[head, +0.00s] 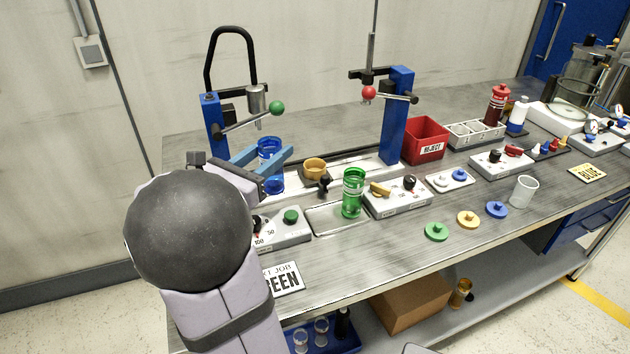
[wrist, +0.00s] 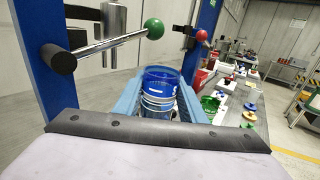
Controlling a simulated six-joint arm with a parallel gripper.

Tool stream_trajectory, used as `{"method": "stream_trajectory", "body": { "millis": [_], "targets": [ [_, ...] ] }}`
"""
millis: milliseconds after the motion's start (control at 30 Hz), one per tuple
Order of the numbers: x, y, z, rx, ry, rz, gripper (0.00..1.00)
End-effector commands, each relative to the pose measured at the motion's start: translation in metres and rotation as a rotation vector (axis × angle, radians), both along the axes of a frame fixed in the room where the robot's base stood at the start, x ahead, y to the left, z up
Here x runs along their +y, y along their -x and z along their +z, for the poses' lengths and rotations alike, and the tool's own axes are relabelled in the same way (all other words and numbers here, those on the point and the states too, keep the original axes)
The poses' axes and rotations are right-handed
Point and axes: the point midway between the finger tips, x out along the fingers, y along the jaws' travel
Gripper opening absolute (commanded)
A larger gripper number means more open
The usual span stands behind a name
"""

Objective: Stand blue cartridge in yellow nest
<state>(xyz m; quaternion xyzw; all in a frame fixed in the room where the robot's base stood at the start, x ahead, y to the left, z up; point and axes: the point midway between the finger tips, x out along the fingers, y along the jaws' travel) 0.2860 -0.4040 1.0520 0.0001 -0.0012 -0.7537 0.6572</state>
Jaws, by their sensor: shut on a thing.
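The clear blue cartridge (head: 269,147) is upright between the two blue fingers of my gripper (head: 272,160), under the left press. It also shows between the fingers in the wrist view (wrist: 158,90). My gripper (wrist: 160,100) is shut on it. The fingers cross its middle in the head view, and I cannot tell whether its base touches anything below. The yellow nest (head: 315,167) is a short open cup just right of the cartridge, at the back of the bench, and looks empty.
The left press with a green-knobbed lever (head: 277,108) stands close above the cartridge. A second blue press (head: 398,118) stands right of the nest. A green cartridge (head: 352,193) and control boxes (head: 397,196) stand in front. A red reject bin (head: 425,138) is farther right.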

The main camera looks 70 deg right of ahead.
Motion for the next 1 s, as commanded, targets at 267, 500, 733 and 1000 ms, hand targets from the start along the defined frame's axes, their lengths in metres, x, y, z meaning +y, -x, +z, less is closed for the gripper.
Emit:
{"method": "stream_trajectory", "body": {
  "millis": [267,500,733,1000],
  "targets": [
    [-0.010,0.000,-0.003,0.002,0.000,0.004,0.04],
    [-0.055,0.008,-0.003,0.002,-0.001,0.000,0.04],
    [-0.111,0.015,-0.002,0.002,0.000,0.001,0.04],
    [-0.171,0.022,-0.002,0.001,-0.001,0.002,0.04]
  ]
}}
